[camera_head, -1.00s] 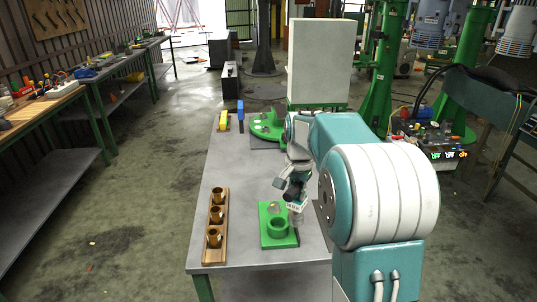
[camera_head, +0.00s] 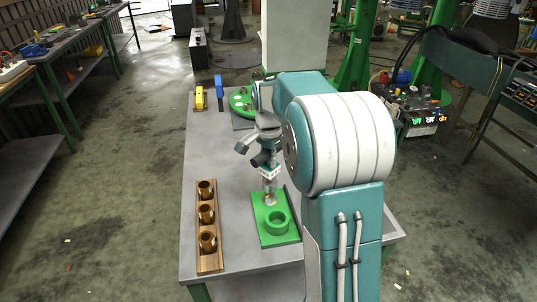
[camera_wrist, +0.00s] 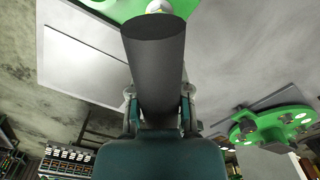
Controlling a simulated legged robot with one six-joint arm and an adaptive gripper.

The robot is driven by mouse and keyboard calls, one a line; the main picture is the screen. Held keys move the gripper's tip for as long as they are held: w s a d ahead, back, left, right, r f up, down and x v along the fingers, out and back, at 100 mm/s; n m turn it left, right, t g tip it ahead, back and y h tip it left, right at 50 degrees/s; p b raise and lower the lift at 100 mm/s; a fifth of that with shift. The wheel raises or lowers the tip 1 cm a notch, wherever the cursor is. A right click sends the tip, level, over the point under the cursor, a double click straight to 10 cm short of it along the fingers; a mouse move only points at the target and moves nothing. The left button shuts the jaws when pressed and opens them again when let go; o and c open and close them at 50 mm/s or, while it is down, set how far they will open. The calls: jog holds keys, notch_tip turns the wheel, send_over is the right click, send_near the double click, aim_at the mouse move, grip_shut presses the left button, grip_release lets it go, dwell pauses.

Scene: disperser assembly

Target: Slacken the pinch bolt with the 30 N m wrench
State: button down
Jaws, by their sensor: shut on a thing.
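My gripper (camera_head: 266,158) points down above the back part of the green clamp block (camera_head: 277,240), which has an upright ring on its plate. The gripper is shut on a dark grey cylindrical tool (camera_wrist: 155,70), apparently the wrench; in the head view its lower part carries a white marked band (camera_head: 268,172), too small to read. A pale metal bolt head (camera_wrist: 159,6) shows just past the tool's end in the wrist view, partly cut off. In the head view a silvery piece (camera_head: 270,199) sits behind the ring, below the tool. I cannot tell whether they touch.
A wooden rack (camera_head: 210,264) with three bronze bushings stands on the grey table to the left. A yellow block (camera_head: 199,98) and a blue block (camera_head: 219,88) stand at the back left. A green disc with holes (camera_head: 240,103) lies behind my arm. The table's middle left is clear.

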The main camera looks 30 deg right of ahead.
jog(key=shift+f+m, duration=0.25)
jog(key=shift+m, duration=0.35)
jog(key=m, duration=0.5)
jog(key=shift+w+d+f, duration=0.1)
jog(key=shift+d+f, duration=0.05)
jog(key=shift+f, duration=0.15)
jog(key=m, duration=0.7)
jog(key=shift+f, duration=0.35)
jog(key=shift+w+f, duration=0.1)
jog(key=shift+f, duration=1.55)
